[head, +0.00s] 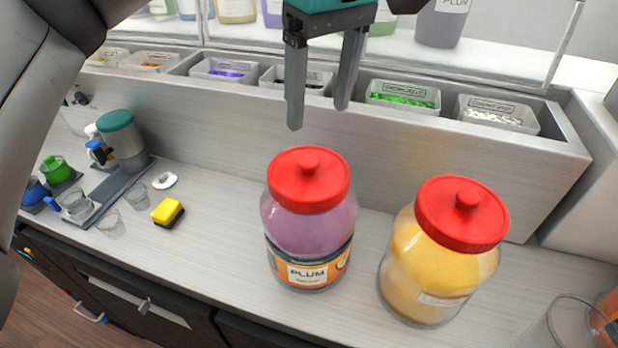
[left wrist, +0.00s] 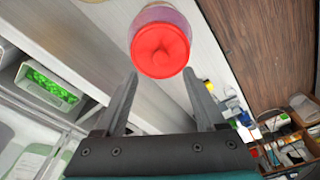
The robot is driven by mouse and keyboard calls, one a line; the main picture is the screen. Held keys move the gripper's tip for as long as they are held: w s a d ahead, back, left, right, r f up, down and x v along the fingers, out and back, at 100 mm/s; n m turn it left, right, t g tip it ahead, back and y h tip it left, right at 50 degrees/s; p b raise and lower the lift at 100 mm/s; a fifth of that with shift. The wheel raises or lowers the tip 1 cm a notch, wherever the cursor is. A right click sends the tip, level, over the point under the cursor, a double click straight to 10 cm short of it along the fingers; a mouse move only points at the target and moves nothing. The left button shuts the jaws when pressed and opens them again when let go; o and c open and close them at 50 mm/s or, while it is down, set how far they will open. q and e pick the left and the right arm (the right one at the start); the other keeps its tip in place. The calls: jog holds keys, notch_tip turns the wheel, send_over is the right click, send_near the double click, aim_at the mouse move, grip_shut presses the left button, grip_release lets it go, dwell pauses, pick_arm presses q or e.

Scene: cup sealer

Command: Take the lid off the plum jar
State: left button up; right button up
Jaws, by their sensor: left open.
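The plum jar (head: 312,232) stands upright on the counter, with purple contents and a label reading PLUM. Its red knobbed lid (head: 309,180) sits on top. In the left wrist view the lid (left wrist: 160,51) shows from above, just beyond and between the fingertips, with a bit of the jar (left wrist: 160,13) behind it. My left gripper (head: 318,115) is open and empty, above and slightly behind the lid, and apart from it. It also shows in the left wrist view (left wrist: 160,75). My right gripper is not in view.
A yellow jar (head: 432,272) with a red lid stands close on the right. A yellow sponge (head: 168,212), clear cups (head: 110,223) and a sealer machine (head: 122,140) are at left. Topping bins (head: 404,95) line the raised ledge behind. Bare counter lies left of the plum jar.

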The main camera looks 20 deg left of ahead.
pick_arm(q)
send_over(309, 160)
jog(key=s+d, duration=0.1)
notch_tip(309, 160, down, 4)
jog(key=shift+d+f, duration=0.1)
jog(key=shift+f, duration=0.05)
jog(key=f, duration=0.2)
jog(key=a+f, duration=0.1)
jog(key=f, duration=0.1)
jog(key=shift+w+p, duration=0.35)
jog(key=shift+f, duration=0.55)
grip_shut()
